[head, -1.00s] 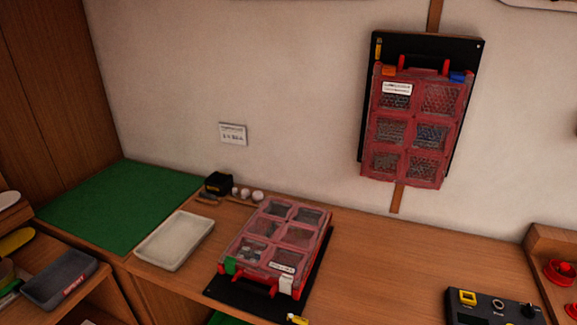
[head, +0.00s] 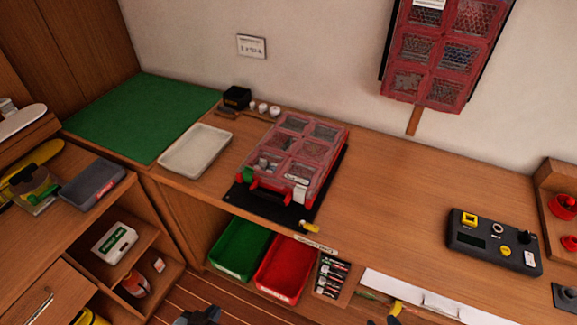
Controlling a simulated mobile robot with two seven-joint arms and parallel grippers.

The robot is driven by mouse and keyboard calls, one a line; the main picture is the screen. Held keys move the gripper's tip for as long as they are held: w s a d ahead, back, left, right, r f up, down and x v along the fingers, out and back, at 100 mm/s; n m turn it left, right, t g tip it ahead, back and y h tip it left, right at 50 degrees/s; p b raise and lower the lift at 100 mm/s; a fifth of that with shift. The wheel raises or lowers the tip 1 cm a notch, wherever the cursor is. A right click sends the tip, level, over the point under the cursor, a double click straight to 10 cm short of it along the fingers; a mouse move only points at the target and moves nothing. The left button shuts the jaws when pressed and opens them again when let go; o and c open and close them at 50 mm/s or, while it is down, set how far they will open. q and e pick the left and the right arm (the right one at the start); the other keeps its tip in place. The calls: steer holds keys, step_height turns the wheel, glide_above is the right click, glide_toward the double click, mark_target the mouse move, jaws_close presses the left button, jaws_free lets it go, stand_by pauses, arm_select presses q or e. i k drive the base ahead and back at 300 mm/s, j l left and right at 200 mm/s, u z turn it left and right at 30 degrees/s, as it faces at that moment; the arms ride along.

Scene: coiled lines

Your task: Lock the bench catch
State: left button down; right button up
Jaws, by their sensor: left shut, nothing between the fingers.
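A red case (head: 296,148) with clear windows lies on a black base plate (head: 258,203) on the wooden bench. It has a green latch (head: 249,174) and a white latch (head: 299,193) at its front, beside a red handle. A small yellow catch (head: 309,227) sits at the plate's front right corner; whether it is locked is too small to tell. My left gripper (head: 198,316) shows as a dark shape at the bottom edge, partly cut off. It is shut and empty, below and well apart from the case.
A white tray (head: 196,150) and green mat (head: 140,116) lie left of the case. A control box (head: 494,242) stands to the right, with clear bench between. Green (head: 240,248) and red bins (head: 285,268) sit below the bench edge. Another red case (head: 440,50) hangs on the wall.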

mark_target(303, 224)
steer(key=k+l+u, duration=0.1)
steer(key=k, duration=0.45)
steer(key=k+l+u, duration=0.1)
steer(key=k+l, duration=0.2)
steer(key=k, duration=0.3)
steer(key=k+l+u, duration=0.1)
steer(key=k, duration=0.45)
